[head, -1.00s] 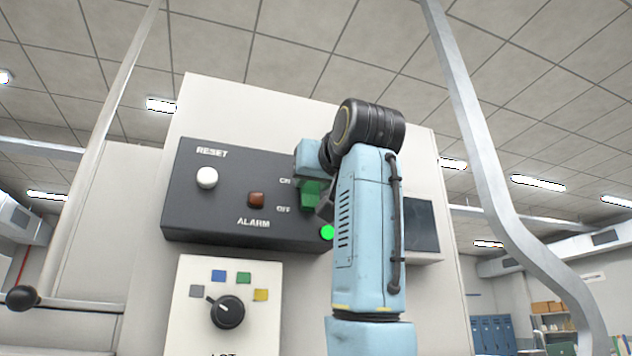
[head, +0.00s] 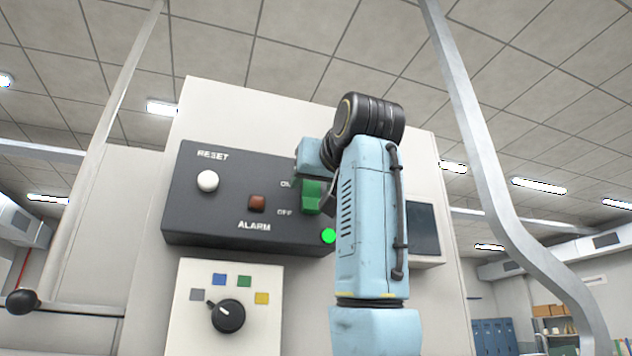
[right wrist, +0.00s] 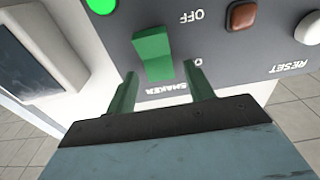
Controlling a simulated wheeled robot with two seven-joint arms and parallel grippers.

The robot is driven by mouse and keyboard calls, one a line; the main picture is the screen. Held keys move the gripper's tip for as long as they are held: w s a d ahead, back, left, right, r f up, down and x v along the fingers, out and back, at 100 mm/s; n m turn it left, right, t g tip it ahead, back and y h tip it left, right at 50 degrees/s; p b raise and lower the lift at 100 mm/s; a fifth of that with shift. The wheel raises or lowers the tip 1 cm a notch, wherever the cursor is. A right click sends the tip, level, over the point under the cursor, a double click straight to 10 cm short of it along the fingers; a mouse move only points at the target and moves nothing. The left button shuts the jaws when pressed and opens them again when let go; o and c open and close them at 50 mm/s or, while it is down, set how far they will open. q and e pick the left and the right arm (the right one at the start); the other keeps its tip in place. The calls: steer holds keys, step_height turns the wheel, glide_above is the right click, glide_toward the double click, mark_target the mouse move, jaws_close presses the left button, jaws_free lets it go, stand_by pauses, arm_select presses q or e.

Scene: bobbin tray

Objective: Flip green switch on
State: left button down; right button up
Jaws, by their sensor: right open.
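The green switch (head: 312,198) sits on the dark control panel (head: 240,225), beside the ON and OFF labels. It also shows in the right wrist view (right wrist: 153,50), where the panel is upside down. I cannot tell surely which way it is tipped. My right gripper (right wrist: 161,78) is open, its two green fingers apart on either side of the switch's ON end, close to the panel. Nothing is between the fingers but the switch's near end; contact is not clear. In the head view the right arm partly hides the fingers. My left gripper is not in view.
The panel also has a white RESET button (head: 208,181), a red-brown ALARM switch (head: 257,204) and a lit green lamp (head: 329,236). A selector dial (head: 228,316) is below. A dark screen (head: 422,229) lies right of my arm. A grey post (head: 470,130) stands farther right.

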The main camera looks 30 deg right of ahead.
steer(key=r+b+v, duration=0.1)
steer(key=b+v, duration=0.4)
steer(key=v, duration=0.8)
steer(key=shift+s+f, duration=0.2)
steer(key=shift+f, duration=0.25)
steer(key=shift+d, duration=0.1)
